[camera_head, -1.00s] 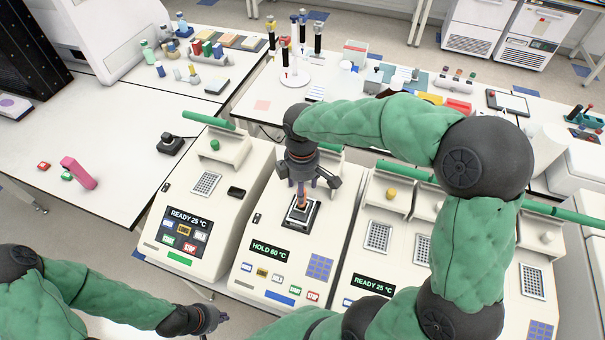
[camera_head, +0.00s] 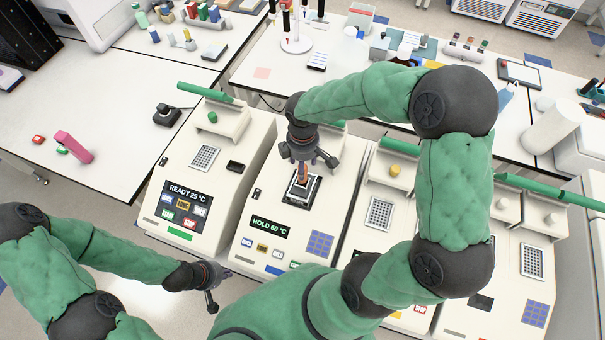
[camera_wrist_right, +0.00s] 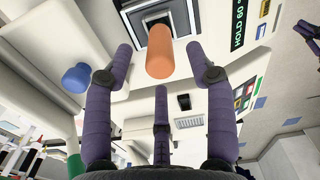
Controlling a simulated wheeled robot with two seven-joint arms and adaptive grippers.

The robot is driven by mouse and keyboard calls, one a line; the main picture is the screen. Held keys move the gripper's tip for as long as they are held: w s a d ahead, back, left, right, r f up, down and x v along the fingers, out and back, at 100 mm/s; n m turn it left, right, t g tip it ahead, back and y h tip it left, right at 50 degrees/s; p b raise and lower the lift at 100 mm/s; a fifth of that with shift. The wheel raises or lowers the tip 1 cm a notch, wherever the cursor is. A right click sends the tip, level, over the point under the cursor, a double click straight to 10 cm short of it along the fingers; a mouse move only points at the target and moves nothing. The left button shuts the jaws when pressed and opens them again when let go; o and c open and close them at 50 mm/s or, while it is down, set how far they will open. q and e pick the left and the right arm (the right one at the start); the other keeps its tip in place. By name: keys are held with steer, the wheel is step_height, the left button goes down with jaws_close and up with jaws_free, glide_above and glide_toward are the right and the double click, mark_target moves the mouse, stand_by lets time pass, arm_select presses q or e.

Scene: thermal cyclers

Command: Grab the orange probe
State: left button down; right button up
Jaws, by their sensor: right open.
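The orange probe (camera_wrist_right: 159,52) stands on the block of the thermal cycler (camera_head: 275,235) whose screen reads HOLD 60 °C. In the head view the probe (camera_head: 302,174) is a small orange piece just below my right gripper (camera_head: 306,170). In the right wrist view my right gripper (camera_wrist_right: 160,70) is open, its purple fingers spread around the probe's near end without visible contact. My left gripper (camera_head: 212,290) is low at the left, away from the cyclers; its fingers are too small and turned to tell if open.
A cycler reading READY 25 °C (camera_head: 200,190) stands to the left, and more cyclers stand to the right. A blue knob (camera_wrist_right: 76,78) is near the right fingers. A pink object (camera_head: 73,146) lies on the left bench (camera_head: 110,110).

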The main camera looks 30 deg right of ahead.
steer(key=shift+f, duration=1.45)
steer(key=shift+c, duration=0.3)
jaws_close()
steer(key=shift+r, duration=0.15)
